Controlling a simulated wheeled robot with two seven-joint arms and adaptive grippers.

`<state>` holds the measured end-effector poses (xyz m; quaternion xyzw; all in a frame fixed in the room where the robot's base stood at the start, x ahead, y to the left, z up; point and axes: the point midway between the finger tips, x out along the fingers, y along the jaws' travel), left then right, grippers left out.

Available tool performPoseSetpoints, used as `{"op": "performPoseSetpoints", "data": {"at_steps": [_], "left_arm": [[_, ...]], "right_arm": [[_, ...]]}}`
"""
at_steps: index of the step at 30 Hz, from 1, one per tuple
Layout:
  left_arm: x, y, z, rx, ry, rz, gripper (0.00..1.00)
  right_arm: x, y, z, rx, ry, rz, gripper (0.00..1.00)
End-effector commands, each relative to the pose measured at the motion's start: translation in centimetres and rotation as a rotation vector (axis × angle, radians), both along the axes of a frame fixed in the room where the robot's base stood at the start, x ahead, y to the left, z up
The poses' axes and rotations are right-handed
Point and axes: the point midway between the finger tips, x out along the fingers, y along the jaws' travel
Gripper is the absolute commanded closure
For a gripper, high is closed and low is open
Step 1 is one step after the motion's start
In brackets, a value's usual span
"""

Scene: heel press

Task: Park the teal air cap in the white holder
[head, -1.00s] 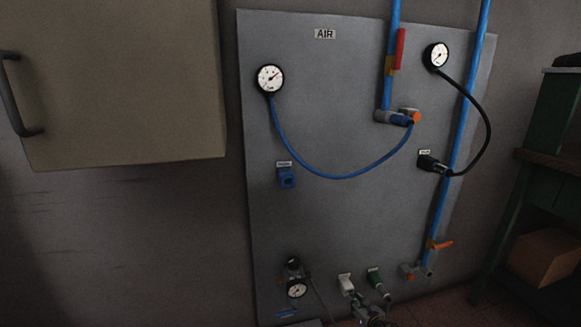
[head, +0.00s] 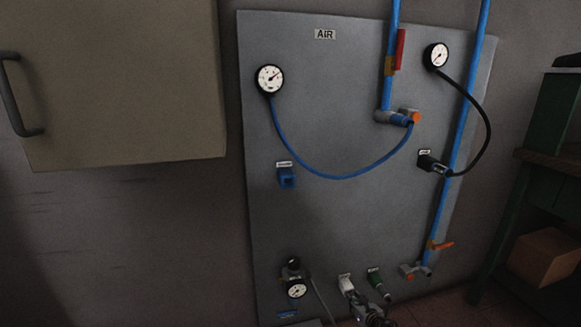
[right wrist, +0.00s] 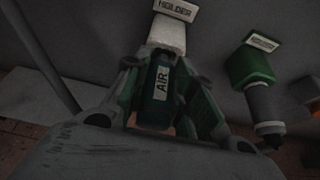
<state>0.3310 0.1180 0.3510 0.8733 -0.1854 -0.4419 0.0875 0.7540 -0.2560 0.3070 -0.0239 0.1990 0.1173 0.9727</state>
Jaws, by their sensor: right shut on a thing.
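The white holder (head: 345,283) is low on the grey panel in the head view. It also shows at the top of the right wrist view (right wrist: 168,36), under a label reading HOLDER. The teal air cap (right wrist: 158,100), with an AIR label, sits directly below the holder, its top end at the holder's lower end. I cannot tell whether it is inside or only against it. My right gripper (right wrist: 162,98) is shut on the cap, one finger on each side. In the head view the right gripper (head: 362,306) is small at the bottom edge. My left gripper is not in view.
A green holder (right wrist: 250,68) with a grey-ended plug (right wrist: 265,108) is close on the right of the white holder. A small gauge (head: 297,291) is on the panel to the left. A blue hose (head: 340,177) and valves are higher up.

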Motion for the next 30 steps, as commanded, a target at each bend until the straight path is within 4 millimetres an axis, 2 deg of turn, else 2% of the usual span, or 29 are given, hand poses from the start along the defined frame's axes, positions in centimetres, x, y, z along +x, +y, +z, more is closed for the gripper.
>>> {"op": "performPoseSetpoints", "data": {"at_steps": [15, 30], "left_arm": [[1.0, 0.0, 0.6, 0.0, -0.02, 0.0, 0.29], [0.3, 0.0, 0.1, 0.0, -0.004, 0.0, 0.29]], "right_arm": [[0.7, 0.0, 0.1, 0.0, -0.001, -0.002, 1.0], [1.3, 0.2, 0.1, -0.001, -0.001, -0.002, 1.0]]}}
